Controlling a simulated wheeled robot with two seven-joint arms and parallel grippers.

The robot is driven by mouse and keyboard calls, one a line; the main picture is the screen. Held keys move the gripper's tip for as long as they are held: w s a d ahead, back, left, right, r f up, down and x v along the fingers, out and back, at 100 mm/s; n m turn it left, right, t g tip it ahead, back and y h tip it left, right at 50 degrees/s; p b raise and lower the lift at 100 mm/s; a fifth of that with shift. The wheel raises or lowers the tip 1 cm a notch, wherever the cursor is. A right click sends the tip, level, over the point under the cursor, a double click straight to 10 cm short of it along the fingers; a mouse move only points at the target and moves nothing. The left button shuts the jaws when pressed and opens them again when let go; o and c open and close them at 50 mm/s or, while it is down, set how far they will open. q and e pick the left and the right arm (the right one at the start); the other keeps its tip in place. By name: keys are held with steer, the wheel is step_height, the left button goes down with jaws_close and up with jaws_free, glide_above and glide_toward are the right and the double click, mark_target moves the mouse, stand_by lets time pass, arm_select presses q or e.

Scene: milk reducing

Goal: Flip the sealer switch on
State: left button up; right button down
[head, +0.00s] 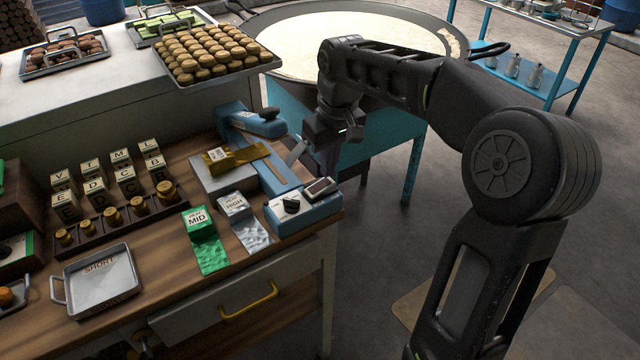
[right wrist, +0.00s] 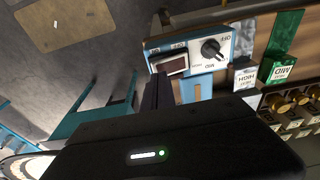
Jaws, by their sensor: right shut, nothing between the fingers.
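The blue sealer (head: 272,172) stands at the table's right end, its lever arm (head: 262,122) raised at the back. Its front control box (head: 318,209) carries a black dial (head: 291,205) and a dark, silver-framed rectangle (head: 321,186); I cannot tell whether that is a switch or a display. In the right wrist view the dial (right wrist: 211,49) sits among printed labels, beside the dark rectangle (right wrist: 170,64). My right gripper (head: 329,168) is shut and empty, pointing down just behind the box; its fingers (right wrist: 156,90) also show in the wrist view. My left gripper is out of view.
A gold packet (head: 225,158) lies on the sealer's grey block. Green MID (head: 205,240) and silver HIGH (head: 245,225) packets lie left of the control box. A metal tray (head: 105,280) and lettered blocks stand further left. A large round pan (head: 345,40) is behind; floor is open right.

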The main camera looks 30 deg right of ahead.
mark_target(328, 181)
steer(key=shift+f+b, duration=0.8)
steer(key=shift+f, duration=0.3)
stand_by(0.8)
steer(key=shift+r, duration=0.1)
step_height(328, 181, up, 7)
steer(key=p, duration=0.6)
stand_by(0.7)
